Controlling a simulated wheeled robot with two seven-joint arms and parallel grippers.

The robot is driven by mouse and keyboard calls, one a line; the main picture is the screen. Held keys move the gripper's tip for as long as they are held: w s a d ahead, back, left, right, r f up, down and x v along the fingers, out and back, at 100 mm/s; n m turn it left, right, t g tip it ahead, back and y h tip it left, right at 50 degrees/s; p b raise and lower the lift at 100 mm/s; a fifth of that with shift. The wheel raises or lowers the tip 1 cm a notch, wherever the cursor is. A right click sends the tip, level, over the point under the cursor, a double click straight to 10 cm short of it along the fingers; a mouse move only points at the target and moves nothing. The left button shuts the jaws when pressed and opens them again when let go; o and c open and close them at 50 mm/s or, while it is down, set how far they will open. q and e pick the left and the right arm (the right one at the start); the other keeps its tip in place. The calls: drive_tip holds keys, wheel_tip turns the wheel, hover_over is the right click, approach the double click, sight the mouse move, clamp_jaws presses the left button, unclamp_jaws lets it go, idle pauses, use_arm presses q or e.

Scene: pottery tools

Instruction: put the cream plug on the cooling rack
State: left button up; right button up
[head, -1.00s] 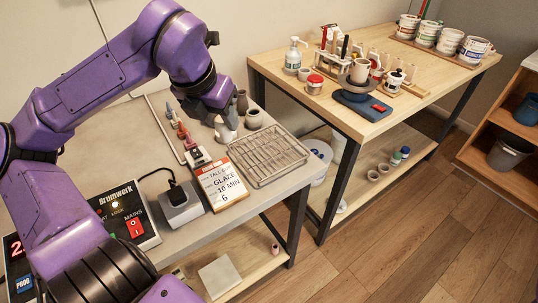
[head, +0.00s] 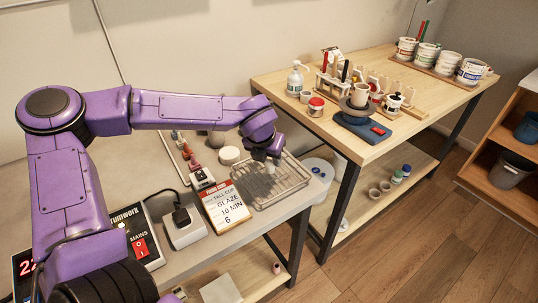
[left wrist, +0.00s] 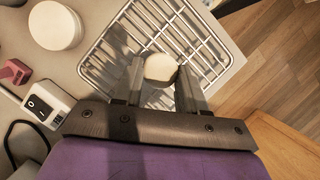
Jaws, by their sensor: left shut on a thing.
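The cooling rack (head: 291,186) is a wire grid tray at the right end of the grey worktop; it fills the upper middle of the left wrist view (left wrist: 105,58). My left gripper (head: 268,160) points down over the rack's far part. In the left wrist view its two fingers (left wrist: 157,88) are shut on the cream plug (left wrist: 161,68), a pale piece with a rounded top. The plug's underside is hidden, so I cannot tell if it touches the wires. My right gripper is out of view.
A round white pot (head: 229,155) stands just left of the rack. A glaze sign (head: 227,206) and a grey box with a cable (head: 184,229) stand at the near left. The rack's near part is bare. A wooden bench (head: 400,115) with pottery tools stands to the right.

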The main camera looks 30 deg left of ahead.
use_arm(q)
drive_tip(key=shift+f, duration=0.1)
drive_tip(key=o, duration=1)
drive_tip(key=shift+o, duration=0.2)
drive_tip(key=shift+r, duration=0.3)
drive_tip(key=v, duration=1.1)
drive_tip(key=shift+s+r+b, duration=0.2)
drive_tip(key=shift+r+b, duration=0.1)
drive_tip(key=shift+b, duration=0.15)
drive_tip(key=shift+d, duration=0.1)
